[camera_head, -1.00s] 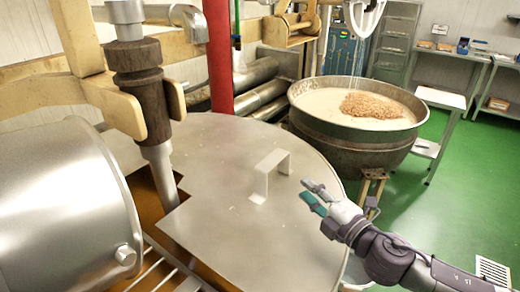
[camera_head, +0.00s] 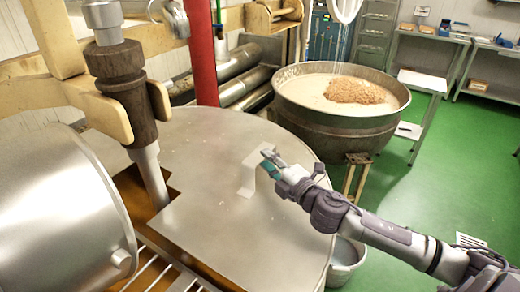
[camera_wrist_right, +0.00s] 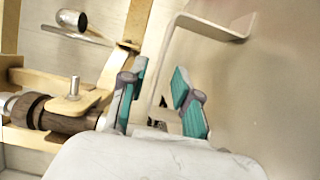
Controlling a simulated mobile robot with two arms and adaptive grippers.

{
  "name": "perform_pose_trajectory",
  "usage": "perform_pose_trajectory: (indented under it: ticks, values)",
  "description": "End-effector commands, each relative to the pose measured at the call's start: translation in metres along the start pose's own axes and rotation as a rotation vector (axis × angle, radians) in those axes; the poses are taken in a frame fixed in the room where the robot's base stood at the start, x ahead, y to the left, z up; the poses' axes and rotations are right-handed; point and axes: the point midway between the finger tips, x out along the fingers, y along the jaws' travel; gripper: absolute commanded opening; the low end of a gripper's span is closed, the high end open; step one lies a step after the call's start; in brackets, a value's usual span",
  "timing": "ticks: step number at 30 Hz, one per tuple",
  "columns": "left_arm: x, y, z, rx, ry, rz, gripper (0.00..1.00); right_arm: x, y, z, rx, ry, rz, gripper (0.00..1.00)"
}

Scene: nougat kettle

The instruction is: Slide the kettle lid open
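The kettle lid (camera_head: 215,140) is a broad, flat metal disc with a cut-out at its left side, where brown contents show below. Its bent strap handle (camera_head: 244,186) stands on it, partly hidden by my right gripper. My right gripper (camera_head: 268,164) is at the handle, coming from the right. In the right wrist view its two teal-padded fingers are apart, and a leg of the handle (camera_wrist_right: 165,62) shows in the gap between them. I cannot tell whether a finger touches it. My left gripper is out of view.
A wooden-collared shaft (camera_head: 128,90) stands in the lid's cut-out. A steel drum (camera_head: 60,215) is at the left, and a red post (camera_head: 202,55) rises behind the lid. A large bowl (camera_head: 335,122) with pale contents stands behind right. Green floor (camera_head: 425,170) is open at the right.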

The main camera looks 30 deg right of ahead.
Motion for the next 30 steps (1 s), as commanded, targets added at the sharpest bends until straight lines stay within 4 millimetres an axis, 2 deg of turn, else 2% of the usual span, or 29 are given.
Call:
perform_pose_trajectory:
  ticks: [3, 9, 20, 25, 26, 30]
  values:
    - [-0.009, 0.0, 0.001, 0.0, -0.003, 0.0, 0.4, 0.018, 0.004, 0.0, 0.001, -0.001, 0.002, 0.31]
    - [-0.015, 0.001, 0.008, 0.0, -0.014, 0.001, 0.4, 0.036, 0.002, 0.0, 0.0, 0.0, 0.001, 0.31]
    - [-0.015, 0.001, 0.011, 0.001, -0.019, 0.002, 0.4, 0.04, 0.0, -0.001, -0.001, 0.001, 0.0, 0.31]
    - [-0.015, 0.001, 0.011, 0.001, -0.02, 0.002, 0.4, 0.04, 0.0, -0.001, -0.001, 0.001, 0.0, 0.03]
    - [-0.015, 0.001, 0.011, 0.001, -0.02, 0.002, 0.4, 0.04, 0.0, -0.001, -0.001, 0.001, 0.0, 0.0]
    - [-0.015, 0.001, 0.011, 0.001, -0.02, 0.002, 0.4, 0.04, 0.0, -0.001, -0.001, 0.001, -0.001, 0.0]
